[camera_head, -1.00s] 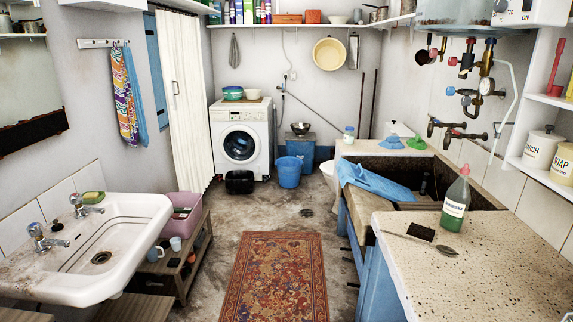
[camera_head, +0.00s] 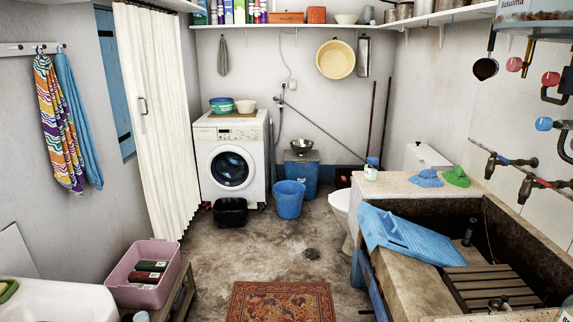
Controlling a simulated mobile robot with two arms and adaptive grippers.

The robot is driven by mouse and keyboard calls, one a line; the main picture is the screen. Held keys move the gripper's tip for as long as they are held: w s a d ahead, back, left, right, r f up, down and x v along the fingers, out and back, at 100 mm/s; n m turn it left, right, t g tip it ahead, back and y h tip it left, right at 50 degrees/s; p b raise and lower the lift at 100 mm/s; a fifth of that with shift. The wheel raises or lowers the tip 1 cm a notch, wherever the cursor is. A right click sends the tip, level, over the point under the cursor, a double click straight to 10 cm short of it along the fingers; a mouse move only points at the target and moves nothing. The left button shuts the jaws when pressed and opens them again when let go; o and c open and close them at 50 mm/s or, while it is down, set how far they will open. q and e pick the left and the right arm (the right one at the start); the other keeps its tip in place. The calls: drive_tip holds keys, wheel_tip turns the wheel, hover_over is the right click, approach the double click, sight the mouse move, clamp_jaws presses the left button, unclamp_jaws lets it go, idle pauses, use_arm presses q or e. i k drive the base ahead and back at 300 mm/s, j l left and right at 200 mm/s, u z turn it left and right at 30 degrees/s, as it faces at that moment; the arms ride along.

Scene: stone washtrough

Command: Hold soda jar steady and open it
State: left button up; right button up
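A small pale jar with a blue lid (camera_head: 371,168) stands upright on the stone ledge at the far left end of the washtrough (camera_head: 405,186). Its lid appears to be on. Its label is too small to read, so I cannot tell for sure that it is the soda jar. Neither of my grippers is in view.
Blue and green cloths (camera_head: 455,176) lie right of the jar, and a blue ribbed board (camera_head: 405,236) leans over the trough's near-left rim. A patterned rug (camera_head: 280,301) lies on open floor. A pink tub (camera_head: 143,275), a blue bucket (camera_head: 288,198) and a washing machine (camera_head: 232,160) stand around.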

sight(371, 170)
drive_tip(key=i, duration=0.9)
drive_tip(key=i+j+z, duration=0.15)
drive_tip(key=i, duration=0.75)
